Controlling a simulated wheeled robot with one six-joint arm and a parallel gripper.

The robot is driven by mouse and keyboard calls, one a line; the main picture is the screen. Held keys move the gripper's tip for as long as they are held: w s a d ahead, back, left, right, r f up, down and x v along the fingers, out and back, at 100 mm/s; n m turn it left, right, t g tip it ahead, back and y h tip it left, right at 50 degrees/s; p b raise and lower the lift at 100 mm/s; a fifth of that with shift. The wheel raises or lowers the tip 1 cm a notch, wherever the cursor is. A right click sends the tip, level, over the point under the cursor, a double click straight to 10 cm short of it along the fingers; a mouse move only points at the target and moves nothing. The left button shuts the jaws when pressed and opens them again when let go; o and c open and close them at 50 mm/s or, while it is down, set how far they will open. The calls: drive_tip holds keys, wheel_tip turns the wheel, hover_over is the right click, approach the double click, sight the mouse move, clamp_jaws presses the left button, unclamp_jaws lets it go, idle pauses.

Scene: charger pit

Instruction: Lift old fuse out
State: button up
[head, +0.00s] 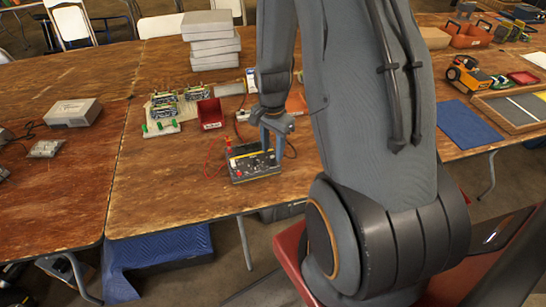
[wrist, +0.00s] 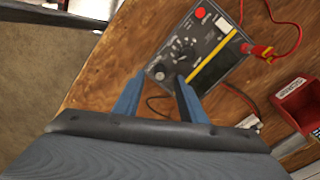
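A dark test unit with a dial and a yellow stripe (head: 243,175) lies on the wooden table in the head view. It also shows in the wrist view (wrist: 208,42), with a red plug (wrist: 262,51) at its edge. My gripper (head: 267,148) points down over the unit. I cannot make out a fuse in either view.
A red bin (head: 210,114) stands behind the unit, left of my gripper, with green-ended parts on a board (head: 161,129) further left. Stacked grey boxes (head: 212,50) are at the back. Red and black leads lie around the unit. The table's left front is clear.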

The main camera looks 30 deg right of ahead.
sight(272, 160)
drive_tip(key=shift+f, duration=1.2)
drive_tip(key=c, duration=0.9)
drive_tip(key=shift+r, duration=0.15)
